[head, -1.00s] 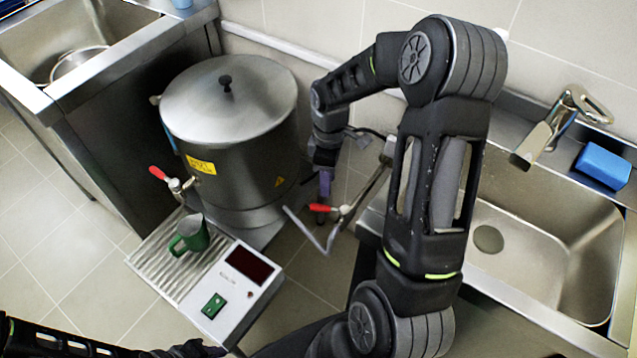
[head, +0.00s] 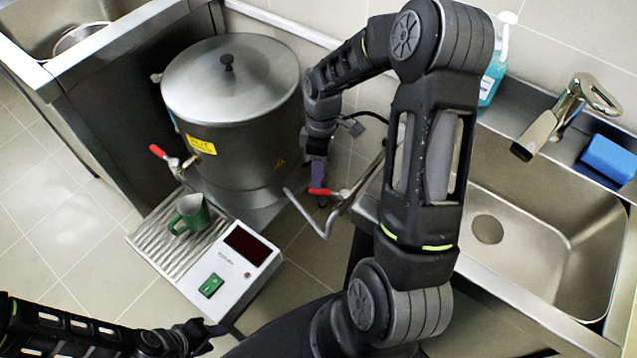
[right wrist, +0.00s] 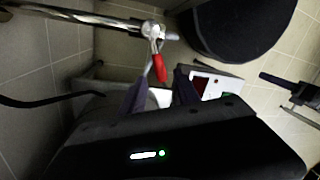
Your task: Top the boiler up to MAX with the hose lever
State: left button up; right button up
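The steel boiler (head: 235,120) stands with its lid on and a yellow label on its side. A red-handled tap (head: 160,152) is on its front. The hose lever (head: 323,192) is red and sits on a metal valve by a bent grey spout, right of the boiler; it also shows in the right wrist view (right wrist: 159,68). My right gripper (head: 317,180) is at this lever. In the right wrist view its fingers (right wrist: 160,98) are apart, with the lever's tip just ahead, between them. My left gripper (head: 212,332) is low, in front of the control box; its opening is unclear.
A sink (head: 545,240) with a faucet (head: 550,125) and blue sponge (head: 608,158) is at right.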

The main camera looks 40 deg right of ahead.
aim_at(328, 194)
jog(key=f, duration=0.4)
jog(key=shift+s+a+f, duration=0.1)
jog(key=shift+s+a, duration=0.2)
jog(key=shift+c, duration=0.6)
grip_shut()
dwell(0.6)
